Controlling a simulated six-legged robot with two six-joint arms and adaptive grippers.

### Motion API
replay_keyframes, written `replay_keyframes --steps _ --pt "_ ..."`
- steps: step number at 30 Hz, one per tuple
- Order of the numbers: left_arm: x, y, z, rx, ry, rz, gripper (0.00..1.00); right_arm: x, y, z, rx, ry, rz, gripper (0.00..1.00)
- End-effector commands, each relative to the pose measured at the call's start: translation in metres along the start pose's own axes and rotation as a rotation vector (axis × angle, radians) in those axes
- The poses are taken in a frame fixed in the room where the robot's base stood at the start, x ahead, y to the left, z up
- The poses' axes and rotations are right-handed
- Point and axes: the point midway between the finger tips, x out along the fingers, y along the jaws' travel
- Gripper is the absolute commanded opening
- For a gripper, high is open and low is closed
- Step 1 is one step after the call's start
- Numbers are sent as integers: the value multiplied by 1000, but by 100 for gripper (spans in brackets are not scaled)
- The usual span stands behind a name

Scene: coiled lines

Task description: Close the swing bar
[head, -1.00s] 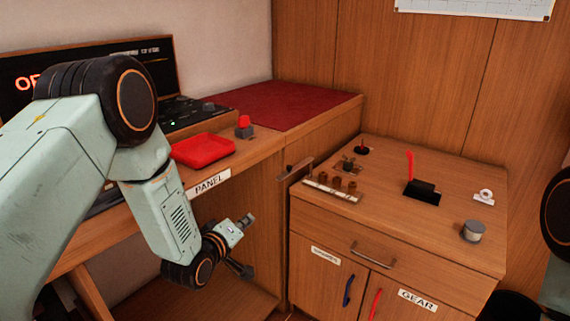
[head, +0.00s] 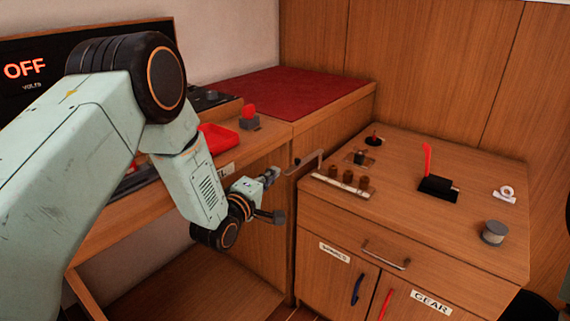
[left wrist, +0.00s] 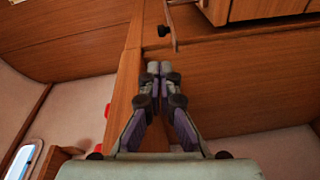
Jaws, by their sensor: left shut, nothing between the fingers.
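A thin metal bar (head: 305,163), which looks like the swing bar, stands out at the left edge of the low cabinet's top, by the gap to the panel desk. Its dark pivot end is at its left. In the left wrist view a slim bar (left wrist: 172,28) with a black knob shows at the top, beyond my fingertips. My left gripper (head: 272,176) is just left of the bar in the head view and looks apart from it. In the left wrist view its fingers (left wrist: 158,68) are together with nothing between them. My right gripper is out of view.
The cabinet top (head: 400,215) carries a rack of brown pegs (head: 347,180), a red lever on a black base (head: 438,188) and a grey spool (head: 493,233). A red tray (head: 220,138) and a red button (head: 249,113) are on the desk behind my left arm.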

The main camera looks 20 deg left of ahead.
Motion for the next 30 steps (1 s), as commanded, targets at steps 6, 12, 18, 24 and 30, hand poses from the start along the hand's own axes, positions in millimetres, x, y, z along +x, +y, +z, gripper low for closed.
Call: replay_keyframes --steps 6,12,18,24,30 --pt "42 -3 0 4 -2 3 0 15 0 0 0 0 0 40" --pt "68 -2 0 3 -2 1 0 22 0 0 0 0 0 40" --pt "78 -1 -1 2 -2 -1 0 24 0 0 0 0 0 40" --pt "79 -1 -1 2 -2 -1 0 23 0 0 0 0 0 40" --pt "78 -1 -1 2 0 -1 0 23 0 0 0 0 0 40"
